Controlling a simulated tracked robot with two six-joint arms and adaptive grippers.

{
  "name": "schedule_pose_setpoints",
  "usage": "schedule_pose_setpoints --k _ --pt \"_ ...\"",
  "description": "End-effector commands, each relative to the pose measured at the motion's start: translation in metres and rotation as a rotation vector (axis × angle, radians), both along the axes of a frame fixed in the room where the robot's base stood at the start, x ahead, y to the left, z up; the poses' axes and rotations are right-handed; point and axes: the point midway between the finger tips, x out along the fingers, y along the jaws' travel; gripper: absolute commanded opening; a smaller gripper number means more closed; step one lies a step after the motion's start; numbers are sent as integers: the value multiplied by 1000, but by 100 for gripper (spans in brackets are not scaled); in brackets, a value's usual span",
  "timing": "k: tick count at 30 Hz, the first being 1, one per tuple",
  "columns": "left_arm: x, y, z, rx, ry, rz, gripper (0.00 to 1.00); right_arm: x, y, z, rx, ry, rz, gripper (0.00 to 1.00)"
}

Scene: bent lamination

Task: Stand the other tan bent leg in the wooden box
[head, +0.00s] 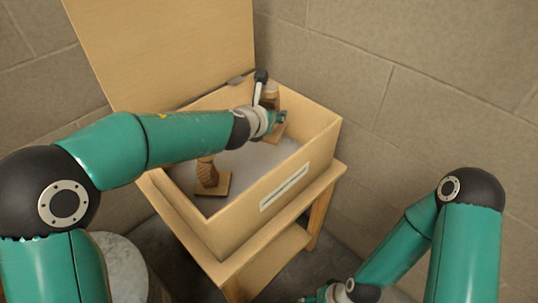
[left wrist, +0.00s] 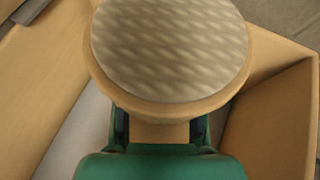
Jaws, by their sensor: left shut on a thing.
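The wooden box (head: 238,205) stands open on a small wooden stand. My left gripper (head: 276,117) is inside the far right part of the box, shut on the other tan bent leg (head: 271,97). That leg looks upright; whether its base touches the floor I cannot tell. In the left wrist view its round, pale patterned end (left wrist: 170,45) faces the camera, with the narrower neck between the fingers. My right gripper (head: 325,294) is partly cut off at the bottom edge.
The raised lid (head: 165,45) leans back behind the box. The box's right wall (head: 318,140) is close beside my left gripper. The wooden stand (head: 318,190) has a lower shelf. A grey round object (head: 120,268) stands at lower left. Block walls are close behind.

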Motion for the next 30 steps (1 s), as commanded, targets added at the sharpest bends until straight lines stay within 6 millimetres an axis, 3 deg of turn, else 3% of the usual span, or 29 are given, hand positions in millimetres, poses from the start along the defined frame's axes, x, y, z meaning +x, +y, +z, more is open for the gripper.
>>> schedule_pose_setpoints --k 1,6,14,22,30 --pt "0 0 -22 0 0 1 0 0 0 -20 0 0 0 65" --pt "0 1 -49 1 -1 2 0 0 0 -43 0 0 0 65" --pt "0 1 -63 1 -1 2 0 0 0 -53 0 -1 0 65" --pt "0 1 -99 0 0 1 0 0 0 -83 0 -1 0 65" --pt "0 1 -101 0 0 1 0 0 0 -83 0 -1 0 65"
